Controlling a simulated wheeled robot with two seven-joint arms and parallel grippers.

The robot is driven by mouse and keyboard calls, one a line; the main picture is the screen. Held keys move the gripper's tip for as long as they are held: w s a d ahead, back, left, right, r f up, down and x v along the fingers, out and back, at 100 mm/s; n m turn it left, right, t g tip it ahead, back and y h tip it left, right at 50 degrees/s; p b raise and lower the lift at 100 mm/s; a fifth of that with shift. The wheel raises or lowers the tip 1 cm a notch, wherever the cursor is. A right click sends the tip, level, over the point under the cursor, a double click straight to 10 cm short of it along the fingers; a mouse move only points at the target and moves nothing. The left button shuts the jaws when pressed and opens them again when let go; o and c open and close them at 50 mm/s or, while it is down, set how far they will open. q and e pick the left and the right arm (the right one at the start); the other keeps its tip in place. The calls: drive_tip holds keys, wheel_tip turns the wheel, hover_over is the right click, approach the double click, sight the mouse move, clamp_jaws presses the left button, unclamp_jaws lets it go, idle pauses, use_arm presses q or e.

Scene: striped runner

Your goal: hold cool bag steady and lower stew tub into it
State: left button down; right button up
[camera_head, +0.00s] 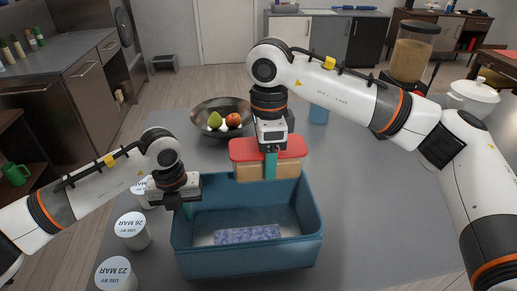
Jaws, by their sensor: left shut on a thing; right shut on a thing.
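The cool bag (249,260) is a blue open-topped box on the grey table, with a speckled blue-violet slab (247,234) flat on its floor. My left gripper (183,200) is shut on the bag's left rim. The stew tub (247,171) is tan with a red lid. My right gripper (271,164) points down and is shut on the tub. The tub hangs level by the bag's back rim and hides part of that rim. I cannot tell how far its base is above the rim.
White cups marked with use-by dates (132,231) stand left of the bag. A white lidded pot (472,98) stands at the far right. The table right of the bag is clear.

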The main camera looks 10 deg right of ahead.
drive_tip(key=shift+f, duration=6.75)
use_arm(q)
drive_tip(key=shift+r, duration=0.1)
use_arm(e)
drive_tip(key=o, duration=1.4)
drive_tip(key=shift+r, duration=6.95)
use_arm(q)
drive_tip(key=c, duration=1.5)
unclamp_jaws()
use_arm(e)
drive_tip(key=shift+s, duration=0.1)
